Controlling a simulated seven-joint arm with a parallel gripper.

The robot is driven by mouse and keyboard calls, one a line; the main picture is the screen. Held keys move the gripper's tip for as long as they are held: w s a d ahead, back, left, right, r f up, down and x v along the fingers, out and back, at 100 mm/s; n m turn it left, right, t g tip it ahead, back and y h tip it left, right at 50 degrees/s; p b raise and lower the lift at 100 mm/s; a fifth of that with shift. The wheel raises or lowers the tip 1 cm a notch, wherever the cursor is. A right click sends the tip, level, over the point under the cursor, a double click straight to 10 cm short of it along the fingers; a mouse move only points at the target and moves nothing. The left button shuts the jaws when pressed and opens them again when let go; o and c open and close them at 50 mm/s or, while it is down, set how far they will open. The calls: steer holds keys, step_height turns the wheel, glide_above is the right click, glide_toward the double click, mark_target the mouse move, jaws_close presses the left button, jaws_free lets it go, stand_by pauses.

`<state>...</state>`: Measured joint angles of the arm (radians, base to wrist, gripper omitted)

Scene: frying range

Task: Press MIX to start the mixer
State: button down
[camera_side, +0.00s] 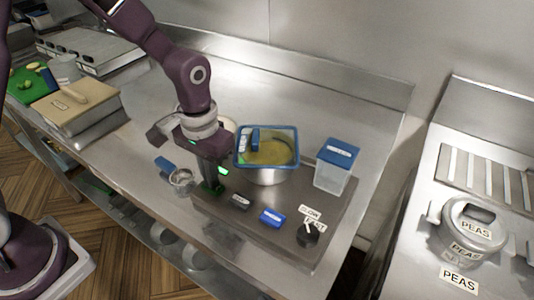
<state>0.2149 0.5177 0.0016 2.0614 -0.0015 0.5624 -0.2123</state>
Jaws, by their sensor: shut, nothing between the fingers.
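The mixer has a metal bowl (267,176) with a blue-rimmed top and yellowish contents. On the flat base (286,236) in front of it is a row of controls: a green button (208,190), a dark grey button (240,203), a blue button (272,218) and a black knob (307,237) by SLOW and FAST labels. I cannot read which button says MIX. My gripper (213,184) points down, shut and empty, with its tips at the green button and partly hiding it. I cannot tell whether they touch it.
A clear box with a blue lid (338,152) stands right of the bowl. A small clear cup (182,181) and a blue item (164,164) lie left of my gripper. Boards (78,100) are stacked at the left. A PEAS pot (468,245) stands on the right counter.

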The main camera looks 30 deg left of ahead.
step_height(320, 180, up, 8)
stand_by(0.6)
stand_by(0.4)
steer(key=s+a+r+t, duration=0.2)
steer(key=s+r, duration=0.3)
steer(key=s, duration=0.4)
steer(key=s+a+r+t, duration=0.3)
steer(key=s+a+r, duration=0.2)
steer(key=s, duration=0.4)
steer(key=shift+r+t, duration=0.3)
steer(key=shift+r, duration=0.1)
